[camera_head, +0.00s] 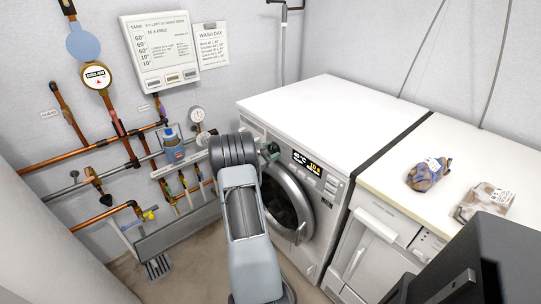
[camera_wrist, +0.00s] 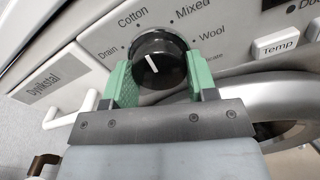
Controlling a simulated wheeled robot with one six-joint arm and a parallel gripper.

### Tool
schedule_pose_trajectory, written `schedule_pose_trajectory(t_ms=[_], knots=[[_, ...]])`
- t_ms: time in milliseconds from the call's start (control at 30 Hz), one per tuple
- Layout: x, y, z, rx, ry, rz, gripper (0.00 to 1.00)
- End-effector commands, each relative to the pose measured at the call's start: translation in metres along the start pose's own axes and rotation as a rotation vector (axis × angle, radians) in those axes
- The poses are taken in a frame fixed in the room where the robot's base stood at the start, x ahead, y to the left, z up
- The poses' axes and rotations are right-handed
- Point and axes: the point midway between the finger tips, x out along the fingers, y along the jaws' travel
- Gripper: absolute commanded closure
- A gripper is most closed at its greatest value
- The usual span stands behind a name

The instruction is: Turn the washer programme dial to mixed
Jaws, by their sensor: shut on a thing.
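The washer (camera_head: 312,104) is white with a round door, a lit display and a row of buttons. Its black programme dial (camera_wrist: 160,60) shows in the wrist view, with a white pointer line leaning up and left, toward the Cotton side. Drain, Cotton, Mixed and Wool are printed around it; Mixed (camera_wrist: 192,14) is up and right of the dial. My gripper (camera_wrist: 161,72) has its green fingers on either side of the dial and is shut on it. In the head view my gripper (camera_head: 269,152) is at the panel's left end and the dial is hidden.
The Temp button (camera_wrist: 277,44) is right of the dial. A white handle (camera_wrist: 72,112) and the drawer marked Dyvikstal (camera_wrist: 42,78) are at left. Pipes and valves (camera_head: 120,135) crowd the wall left of my arm. Two wrapped items (camera_head: 428,174) lie on the right-hand counter.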

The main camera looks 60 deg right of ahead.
Motion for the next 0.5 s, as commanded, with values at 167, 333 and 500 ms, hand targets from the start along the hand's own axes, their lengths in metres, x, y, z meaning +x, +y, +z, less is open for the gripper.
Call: schedule_pose_trajectory(t_ms=[167,333,500], knots=[[0.0001,-0.0016,-0.0065,0.146,-0.003,0.000,0.72],[0.0001,-0.0013,-0.0067,0.293,-0.002,0.000,0.72],[0.0001,-0.0006,-0.0056,0.425,-0.003,0.000,0.72]])
